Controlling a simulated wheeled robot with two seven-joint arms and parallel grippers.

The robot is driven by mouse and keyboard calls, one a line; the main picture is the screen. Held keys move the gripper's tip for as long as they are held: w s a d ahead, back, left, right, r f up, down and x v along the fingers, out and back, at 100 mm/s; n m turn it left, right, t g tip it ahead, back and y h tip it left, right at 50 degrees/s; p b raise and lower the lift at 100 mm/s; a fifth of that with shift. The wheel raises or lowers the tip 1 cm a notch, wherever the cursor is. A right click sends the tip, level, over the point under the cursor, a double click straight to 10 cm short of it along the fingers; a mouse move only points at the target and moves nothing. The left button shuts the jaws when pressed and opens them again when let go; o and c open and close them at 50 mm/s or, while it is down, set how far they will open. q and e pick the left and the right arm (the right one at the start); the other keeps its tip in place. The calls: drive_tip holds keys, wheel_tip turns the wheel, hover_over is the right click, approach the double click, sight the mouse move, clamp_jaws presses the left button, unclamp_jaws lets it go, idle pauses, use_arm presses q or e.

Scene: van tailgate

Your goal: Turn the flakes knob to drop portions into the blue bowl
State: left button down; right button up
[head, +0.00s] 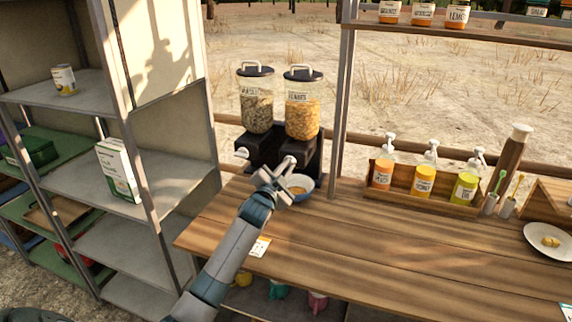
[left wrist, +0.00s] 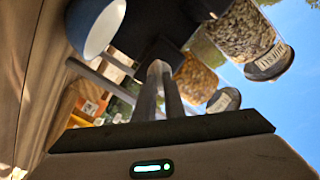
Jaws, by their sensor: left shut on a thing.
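The flakes dispenser (head: 302,108) is the right one of two clear canisters with dark lids on a black stand, filled with golden flakes; they also show in the left wrist view (left wrist: 196,78). My left gripper (head: 286,168) is at the front of this dispenser, shut on the flakes knob (head: 290,160). The gripper hides most of the knob. In the left wrist view the two fingers (left wrist: 162,78) are close together, reaching up to the dark stand. The blue bowl (head: 308,191) stands on the counter under the flakes outlet, partly behind my gripper. My right gripper is out of view.
The muesli dispenser (head: 256,104) stands directly left, with its own pale knob (head: 242,153). Pump bottles (head: 382,173) in a wooden rack are to the right, and a white plate (head: 549,241) is farther right. A grey shelf unit (head: 150,180) stands left. The counter's front middle is clear.

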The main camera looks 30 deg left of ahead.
use_arm(q)
drive_tip(key=m+p, duration=0.2)
drive_tip(key=m, duration=0.6)
drive_tip(key=shift+d+f+m+p, duration=0.1)
drive_tip(key=shift+f+m+p, duration=0.05)
drive_tip(key=shift+m+p, duration=0.2)
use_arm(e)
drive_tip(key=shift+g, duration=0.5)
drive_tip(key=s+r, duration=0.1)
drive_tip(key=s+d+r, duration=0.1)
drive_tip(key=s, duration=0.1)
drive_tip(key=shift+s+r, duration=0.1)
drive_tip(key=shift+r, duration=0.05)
use_arm(q)
drive_tip(key=c, duration=1.8)
unclamp_jaws()
drive_tip(key=shift+c, duration=0.2)
drive_tip(key=shift+s, duration=0.1)
